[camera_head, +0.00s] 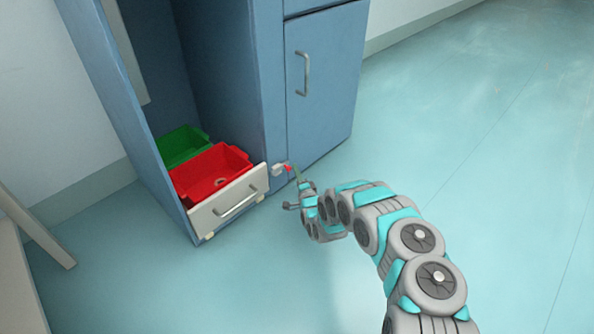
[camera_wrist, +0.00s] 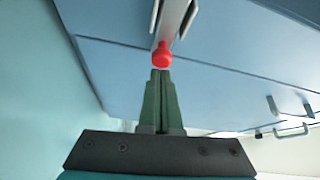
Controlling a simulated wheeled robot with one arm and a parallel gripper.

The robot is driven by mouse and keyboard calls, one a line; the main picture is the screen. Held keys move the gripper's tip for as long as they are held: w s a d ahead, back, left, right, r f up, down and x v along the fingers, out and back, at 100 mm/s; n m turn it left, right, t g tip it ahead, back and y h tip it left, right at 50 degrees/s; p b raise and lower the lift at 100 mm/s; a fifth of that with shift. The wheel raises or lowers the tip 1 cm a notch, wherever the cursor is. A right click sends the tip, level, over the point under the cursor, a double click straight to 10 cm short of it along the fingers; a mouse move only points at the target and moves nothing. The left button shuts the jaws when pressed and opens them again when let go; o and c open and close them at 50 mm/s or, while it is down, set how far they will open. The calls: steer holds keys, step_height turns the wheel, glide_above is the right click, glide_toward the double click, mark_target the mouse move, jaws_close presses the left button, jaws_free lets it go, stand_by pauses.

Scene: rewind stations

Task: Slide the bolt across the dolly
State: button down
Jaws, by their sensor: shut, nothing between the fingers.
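The dolly (camera_head: 203,222) is low, with a pale front panel and a bar handle, and stands in the open bay of the blue cabinet. The bolt (camera_head: 277,170) is a small grey piece with a red knob (camera_head: 288,168), by the right end of the dolly's front. In the wrist view the bolt is a pale metal bar (camera_wrist: 172,18) on the blue panel, its red knob (camera_wrist: 162,55) at the near end. My gripper (camera_wrist: 160,74) is shut and empty, its green fingertips just short of the knob. My gripper (camera_head: 296,172) partly shows in the head view.
A red bin (camera_head: 212,172) and a green bin (camera_head: 180,146) sit on the dolly. A closed blue door (camera_head: 325,90) with a metal handle is to the right of the bay. Pale furniture (camera_head: 15,285) stands at the left edge. The floor (camera_head: 490,150) on the right is clear.

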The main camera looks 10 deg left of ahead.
mark_target(283, 166)
steer(key=s+a+p, duration=0.1)
steer(key=p, duration=0.1)
steer(key=s+a+p, duration=0.1)
steer(key=s+p, duration=0.1)
steer(key=shift+a+r, duration=0.2)
steer(key=shift+r, duration=0.1)
steer(key=shift+s+a+p, duration=0.2)
steer(key=shift+s+p, duration=0.05)
steer(key=shift+p, duration=0.3)
steer(key=shift+s+a+f, duration=0.15)
steer(key=shift+f, duration=0.1)
